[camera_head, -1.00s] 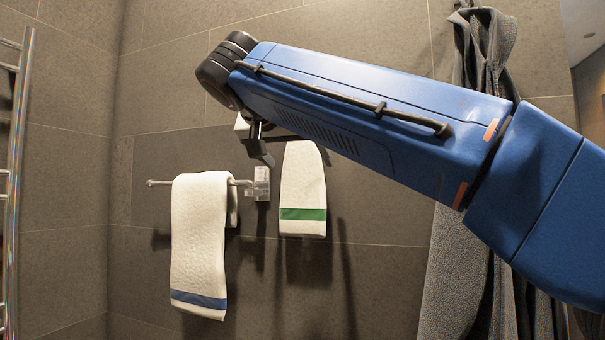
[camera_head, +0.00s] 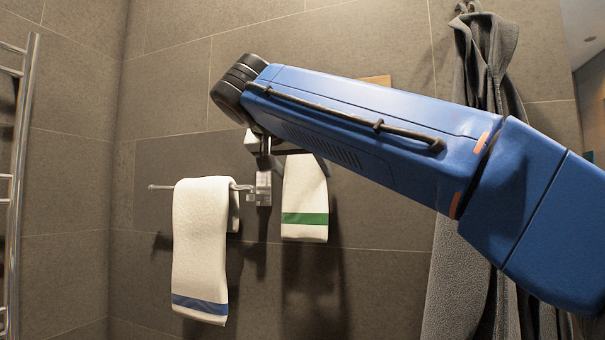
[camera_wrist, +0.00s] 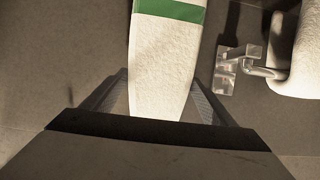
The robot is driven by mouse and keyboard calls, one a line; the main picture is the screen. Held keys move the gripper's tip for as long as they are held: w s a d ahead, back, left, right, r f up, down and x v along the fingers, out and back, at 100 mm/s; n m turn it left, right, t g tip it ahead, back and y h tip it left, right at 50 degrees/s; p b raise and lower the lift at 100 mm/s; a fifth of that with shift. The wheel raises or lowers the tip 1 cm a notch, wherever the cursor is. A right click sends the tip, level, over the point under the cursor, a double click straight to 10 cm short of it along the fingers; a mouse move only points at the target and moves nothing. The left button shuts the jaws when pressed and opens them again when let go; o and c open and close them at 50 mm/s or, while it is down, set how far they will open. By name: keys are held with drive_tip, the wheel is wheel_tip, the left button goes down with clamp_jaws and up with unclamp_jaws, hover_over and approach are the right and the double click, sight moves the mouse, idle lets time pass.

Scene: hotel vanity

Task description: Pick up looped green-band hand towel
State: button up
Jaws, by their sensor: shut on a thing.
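The white hand towel with a green band (camera_head: 304,200) hangs against the tiled wall, its upper end hidden behind my arm and wrist. In the wrist view the same towel (camera_wrist: 165,50) runs between the two fingers of my gripper (camera_wrist: 160,98), its green band at the top of the picture. My gripper is shut on the narrow end of this towel. In the head view my gripper (camera_head: 266,150) is mostly hidden behind my blue arm. Whether the towel's loop is still on a hook cannot be seen.
A white towel with a blue band (camera_head: 199,250) hangs over a metal bar just left. The bar's clear bracket (camera_head: 263,188) sits close to the green-band towel. A grey robe (camera_head: 470,250) hangs at right; a chrome rail (camera_head: 20,150) stands at far left.

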drive_tip(key=s+f+v, duration=0.1)
drive_tip(key=f+v, duration=0.2)
drive_tip(key=v, duration=1.5)
drive_tip(key=shift+a+f, duration=0.15)
drive_tip(key=shift+a, duration=0.1)
drive_tip(key=shift+s+d, duration=0.1)
